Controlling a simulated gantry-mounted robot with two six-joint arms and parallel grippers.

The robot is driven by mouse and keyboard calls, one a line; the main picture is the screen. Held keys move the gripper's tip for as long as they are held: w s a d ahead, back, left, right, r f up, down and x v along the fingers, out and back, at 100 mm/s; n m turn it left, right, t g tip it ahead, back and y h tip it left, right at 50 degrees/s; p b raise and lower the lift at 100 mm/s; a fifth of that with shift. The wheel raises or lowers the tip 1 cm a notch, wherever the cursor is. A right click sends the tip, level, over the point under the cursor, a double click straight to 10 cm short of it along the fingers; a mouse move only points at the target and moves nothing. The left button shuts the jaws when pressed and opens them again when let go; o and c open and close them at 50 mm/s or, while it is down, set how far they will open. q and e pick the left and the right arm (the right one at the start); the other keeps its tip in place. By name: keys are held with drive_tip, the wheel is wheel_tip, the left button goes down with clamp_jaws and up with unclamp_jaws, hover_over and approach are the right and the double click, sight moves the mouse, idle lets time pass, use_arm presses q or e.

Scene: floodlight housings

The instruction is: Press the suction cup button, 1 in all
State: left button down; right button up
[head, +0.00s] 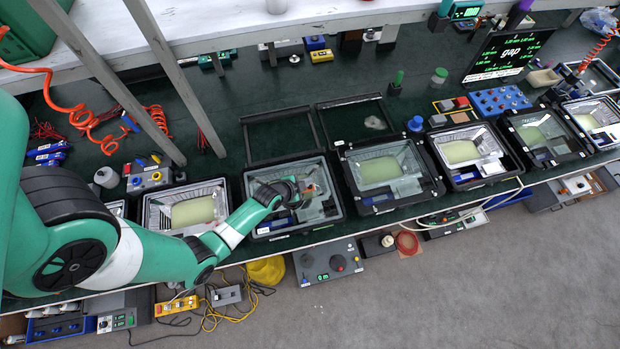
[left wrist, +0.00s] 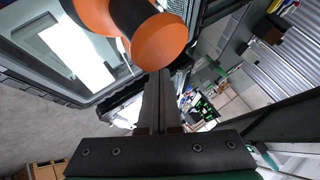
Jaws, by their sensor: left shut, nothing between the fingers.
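My left arm reaches in from the left in the head view, and its gripper (head: 306,190) is over the floodlight housing (head: 250,212) in the middle of the row. In the left wrist view the two dark fingers (left wrist: 163,78) are shut together with nothing between them. Their tips are right at an orange rounded part (left wrist: 160,42) with a dark body; whether they touch it I cannot tell. It may be the suction cup part, but I cannot make out a button. The housing also shows in the left wrist view (left wrist: 75,50). My right gripper is not in view.
More open housings (head: 383,170) stand in a row on the dark green bench on both sides. A blue tray (head: 499,101) and a black display (head: 508,55) stand behind, at the right. Slanted grey posts (head: 165,60) rise near my arm. Grey floor lies in front.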

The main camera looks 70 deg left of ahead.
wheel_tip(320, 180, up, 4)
drive_tip(key=p, duration=0.3)
idle(0.7)
